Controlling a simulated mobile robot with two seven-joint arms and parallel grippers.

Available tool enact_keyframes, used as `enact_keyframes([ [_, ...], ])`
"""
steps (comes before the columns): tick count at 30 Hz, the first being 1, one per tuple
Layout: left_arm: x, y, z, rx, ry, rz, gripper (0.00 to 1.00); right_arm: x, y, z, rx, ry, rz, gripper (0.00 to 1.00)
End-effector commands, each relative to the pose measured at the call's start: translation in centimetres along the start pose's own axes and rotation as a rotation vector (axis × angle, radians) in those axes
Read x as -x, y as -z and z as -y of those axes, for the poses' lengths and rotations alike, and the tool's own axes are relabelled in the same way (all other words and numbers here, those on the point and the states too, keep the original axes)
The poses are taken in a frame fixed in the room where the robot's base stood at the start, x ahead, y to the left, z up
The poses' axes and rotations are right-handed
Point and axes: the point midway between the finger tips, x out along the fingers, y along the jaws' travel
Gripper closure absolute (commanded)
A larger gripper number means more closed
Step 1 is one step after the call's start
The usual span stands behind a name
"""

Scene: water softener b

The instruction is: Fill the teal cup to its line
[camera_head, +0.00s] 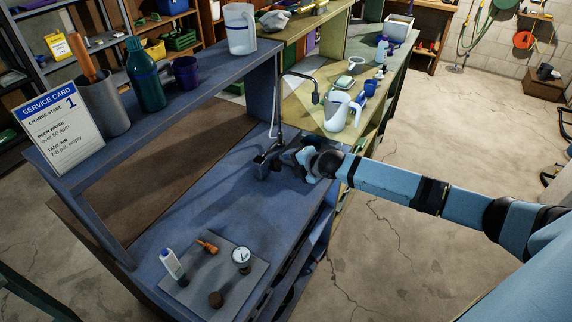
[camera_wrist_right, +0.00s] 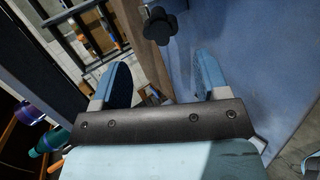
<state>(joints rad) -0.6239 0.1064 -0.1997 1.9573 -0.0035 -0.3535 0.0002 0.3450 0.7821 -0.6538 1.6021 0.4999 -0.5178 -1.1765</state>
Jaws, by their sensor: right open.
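I cannot surely pick out a teal cup with a line in either view. A dark teal-green bottle-shaped vessel with a blue band (camera_head: 145,76) stands on the raised blue shelf, and a purple cup (camera_head: 186,73) stands to its right. Both also show at the left edge of the right wrist view, the vessel (camera_wrist_right: 47,143) and the cup (camera_wrist_right: 28,112). My right gripper (camera_head: 297,158) is over the blue bench, close to a dark fitting (camera_head: 266,162) below a thin pipe. In the wrist view its fingers are apart and empty, with a black lobed knob (camera_wrist_right: 160,25) beyond them. My left gripper is out of view.
A service card (camera_head: 63,130), grey canister (camera_head: 103,105) and clear jug (camera_head: 240,30) stand on the raised shelf. A grey mat (camera_head: 212,290) with small tools lies at the bench front.

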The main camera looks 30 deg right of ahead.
Motion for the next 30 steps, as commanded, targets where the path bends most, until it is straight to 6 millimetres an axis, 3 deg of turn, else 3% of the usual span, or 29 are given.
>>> enact_keyframes([
  [10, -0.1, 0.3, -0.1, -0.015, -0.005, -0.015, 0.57, -5.0, 0.2, 0.0, -0.004, -0.002, -0.001, 0.32],
  [18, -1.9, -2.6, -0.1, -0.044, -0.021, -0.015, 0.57, -8.4, 0.2, 0.4, -0.005, -0.003, -0.002, 0.32],
  [19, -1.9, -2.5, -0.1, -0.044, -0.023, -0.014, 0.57, -8.4, 0.2, 0.1, -0.004, -0.003, -0.002, 0.34],
  [22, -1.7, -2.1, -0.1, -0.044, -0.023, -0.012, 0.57, -8.0, 0.2, -0.1, -0.003, -0.001, -0.002, 0.57],
  [23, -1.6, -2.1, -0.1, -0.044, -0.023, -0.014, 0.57, -8.0, 0.2, -0.1, -0.003, -0.001, -0.002, 0.61],
  [30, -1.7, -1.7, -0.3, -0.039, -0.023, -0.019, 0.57, -8.0, 0.1, -0.1, 0.01, -0.001, 0.0, 0.6],
])
